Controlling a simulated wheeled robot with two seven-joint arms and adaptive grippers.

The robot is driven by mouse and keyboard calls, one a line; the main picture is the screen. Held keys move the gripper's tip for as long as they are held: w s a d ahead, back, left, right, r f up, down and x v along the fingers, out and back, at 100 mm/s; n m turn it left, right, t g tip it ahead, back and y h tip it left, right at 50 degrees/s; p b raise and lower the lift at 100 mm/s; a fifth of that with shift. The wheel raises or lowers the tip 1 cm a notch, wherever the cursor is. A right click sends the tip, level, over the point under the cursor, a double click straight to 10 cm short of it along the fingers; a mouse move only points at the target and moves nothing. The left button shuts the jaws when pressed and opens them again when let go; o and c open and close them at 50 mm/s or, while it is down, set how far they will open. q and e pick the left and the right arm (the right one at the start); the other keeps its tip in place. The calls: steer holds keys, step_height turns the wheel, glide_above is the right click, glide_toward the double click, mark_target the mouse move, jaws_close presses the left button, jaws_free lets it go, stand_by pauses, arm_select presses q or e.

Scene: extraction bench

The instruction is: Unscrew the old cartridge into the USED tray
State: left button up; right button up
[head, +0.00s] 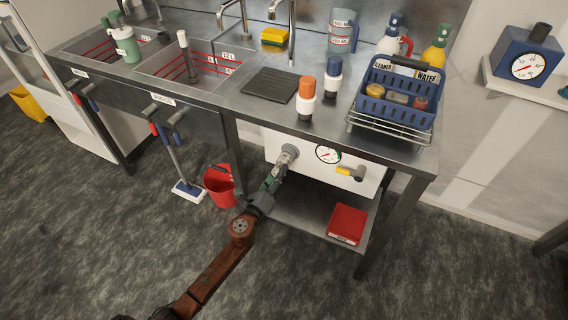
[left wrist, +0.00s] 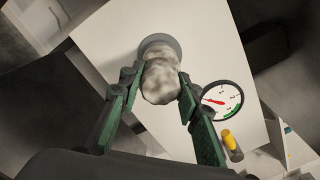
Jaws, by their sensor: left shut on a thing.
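The old cartridge (left wrist: 161,80) is a mottled grey-white cylinder at a grey round collar (left wrist: 157,43) on the white panel under the bench. It shows small in the head view (head: 289,154). My left gripper (head: 280,165) is shut on it, with one green-padded finger on each side in the left wrist view (left wrist: 160,88). I cannot tell how far its thread sits in the collar. The red tray (head: 347,224) on the lower shelf, right of the gripper, has a label too small to read. My right gripper is not in view.
A gauge (head: 328,154) and a yellow-handled valve (head: 350,172) are on the panel, right of the cartridge. A red bucket (head: 221,186) stands on the floor at left. An orange-capped bottle (head: 306,99) and a blue-capped bottle (head: 332,78) stand on the bench above.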

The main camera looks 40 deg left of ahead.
arm_select(q)
jaws_close()
steer(key=n, duration=0.2)
steer(key=shift+n, duration=0.3)
steer(key=o, duration=0.6)
jaws_free()
steer(key=shift+n, duration=0.9)
steer(key=o, duration=0.5)
steer(key=shift+o, duration=0.2)
steer(key=shift+s, duration=0.1)
